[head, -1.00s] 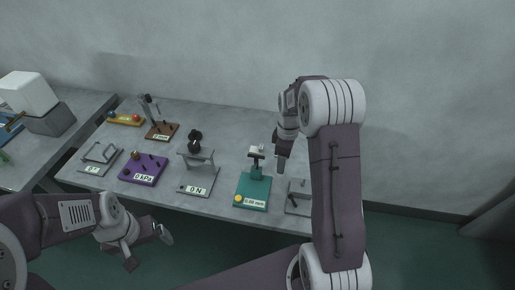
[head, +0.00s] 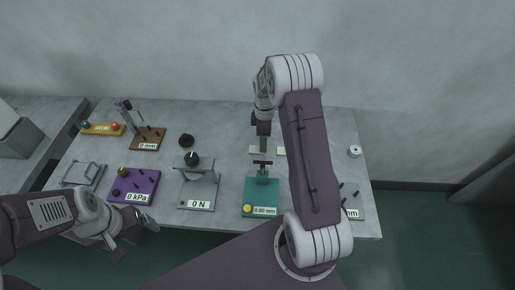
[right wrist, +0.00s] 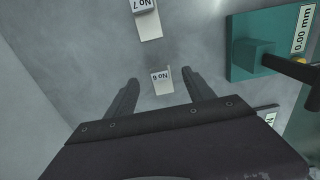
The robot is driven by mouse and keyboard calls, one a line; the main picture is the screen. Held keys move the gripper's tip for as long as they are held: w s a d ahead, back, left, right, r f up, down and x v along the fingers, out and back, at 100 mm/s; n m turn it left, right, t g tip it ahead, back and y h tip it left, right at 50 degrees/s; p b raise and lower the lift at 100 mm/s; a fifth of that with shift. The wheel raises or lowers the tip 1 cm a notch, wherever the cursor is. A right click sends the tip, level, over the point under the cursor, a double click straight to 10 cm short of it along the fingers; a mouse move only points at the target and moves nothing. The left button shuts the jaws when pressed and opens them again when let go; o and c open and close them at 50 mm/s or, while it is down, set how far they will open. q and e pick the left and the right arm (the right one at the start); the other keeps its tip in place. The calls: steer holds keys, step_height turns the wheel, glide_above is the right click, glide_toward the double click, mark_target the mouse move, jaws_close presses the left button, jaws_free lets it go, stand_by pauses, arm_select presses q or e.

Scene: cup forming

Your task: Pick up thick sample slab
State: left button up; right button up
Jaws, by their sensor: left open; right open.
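Two small pale pieces labelled "No 6" (right wrist: 162,82) and "No 7" (right wrist: 149,24) lie on the grey table in the right wrist view. Which is the thick slab I cannot tell. In the head view two pale pieces show behind the teal gauge, a left one (head: 257,150) and a right one (head: 281,151). My right gripper (right wrist: 163,88) is open and empty, its fingers either side of the "No 6" piece in the picture; contact is unclear. It hangs near the pale pieces (head: 263,149). My left gripper (head: 136,238) is open over the table's front left edge.
The teal gauge (head: 261,196) reads 0.00 mm and stands close in front of my right gripper. A grey 0 N press (head: 197,191), a purple kPa device (head: 133,187) and a brown mm device (head: 148,139) stand left. A small white cylinder (head: 354,151) sits at right.

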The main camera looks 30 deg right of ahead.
step_height(320, 180, down, 5)
steer(key=shift+r, duration=0.15)
steer(key=shift+w+f, duration=0.1)
steer(key=shift+f, duration=0.1)
jaws_close()
steer(key=shift+r, duration=0.2)
steer(key=shift+r, duration=0.3)
steer(key=r, duration=0.2)
steer(key=s+r, duration=0.1)
steer(key=shift+d+r, duration=0.15)
steer(key=shift+r, duration=0.25)
steer(key=s+d+r, duration=0.3)
steer(key=s+r, duration=0.3)
steer(key=s, duration=0.4)
steer(key=shift+s+r+b, duration=0.2)
steer(key=shift+b, duration=0.1)
